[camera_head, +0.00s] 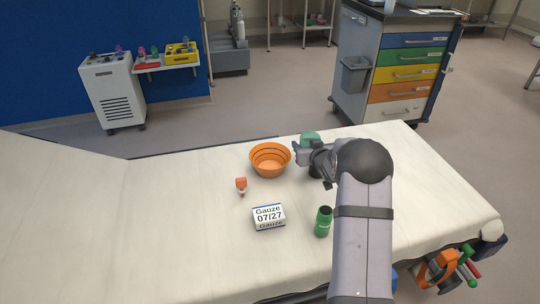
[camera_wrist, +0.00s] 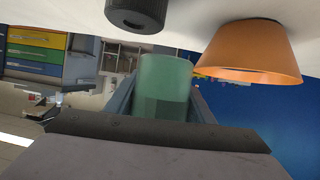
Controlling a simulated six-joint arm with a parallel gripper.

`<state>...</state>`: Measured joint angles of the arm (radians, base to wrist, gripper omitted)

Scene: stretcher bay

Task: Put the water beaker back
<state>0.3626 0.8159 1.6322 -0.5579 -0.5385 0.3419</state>
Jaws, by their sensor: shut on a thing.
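The water beaker, a green translucent cup, shows in the head view (camera_head: 309,137), partly hidden behind my gripper (camera_head: 308,154), beside the orange bowl. In the wrist view, which looks upside down, the beaker (camera_wrist: 165,82) sits between the two jaws, with a darker green band in its lower picture half. My gripper is shut on it. I cannot tell for sure how far the beaker is above the stretcher.
An orange bowl (camera_head: 270,160) stands just left of my gripper. A black round thing (camera_wrist: 137,12) is close to the beaker. The stretcher's left (camera_head: 70,200) is clear.

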